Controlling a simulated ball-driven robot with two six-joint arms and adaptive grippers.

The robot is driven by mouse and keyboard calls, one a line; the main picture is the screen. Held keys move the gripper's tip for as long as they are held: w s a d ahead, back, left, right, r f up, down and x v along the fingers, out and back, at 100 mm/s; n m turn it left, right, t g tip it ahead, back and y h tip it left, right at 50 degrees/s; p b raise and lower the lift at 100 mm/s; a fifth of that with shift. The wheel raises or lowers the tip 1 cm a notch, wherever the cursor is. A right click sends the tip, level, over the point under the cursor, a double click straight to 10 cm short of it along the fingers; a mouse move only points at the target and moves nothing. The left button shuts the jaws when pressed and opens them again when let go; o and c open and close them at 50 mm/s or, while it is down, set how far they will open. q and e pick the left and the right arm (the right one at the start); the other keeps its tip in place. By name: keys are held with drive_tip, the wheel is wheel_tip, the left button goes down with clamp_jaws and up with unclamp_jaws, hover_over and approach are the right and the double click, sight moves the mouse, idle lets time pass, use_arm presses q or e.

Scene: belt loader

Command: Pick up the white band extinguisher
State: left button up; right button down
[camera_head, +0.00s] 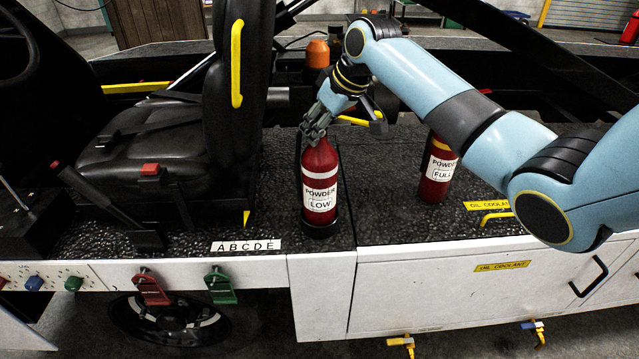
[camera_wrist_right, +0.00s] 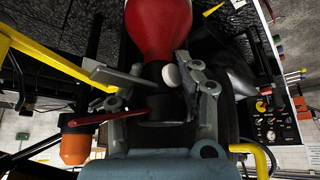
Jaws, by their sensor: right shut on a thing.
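The white band extinguisher (camera_head: 320,188) is red, with a white band near its shoulder and a label reading POWDER LOW. It stands upright on the black textured deck, in a dark holder at its base. My right gripper (camera_head: 317,122) is at its top and shut on its neck. In the right wrist view the fingers of the gripper (camera_wrist_right: 160,92) close around the dark neck, below the red body of the extinguisher (camera_wrist_right: 160,25). A second red extinguisher (camera_head: 438,170), labelled POWDER FULL with a yellow band, stands to the right, partly behind my arm. My left gripper is not in view.
A black seat (camera_head: 150,140) with a yellow handle stands to the left. An orange-capped object (camera_head: 317,54) is behind the gripper. Yellow rails and a yellow handle (camera_head: 495,217) lie nearby. The white side panel (camera_head: 430,300) drops off at the front.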

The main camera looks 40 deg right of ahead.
drive_tip(key=shift+w+r, duration=0.1)
drive_tip(key=shift+r, duration=0.15)
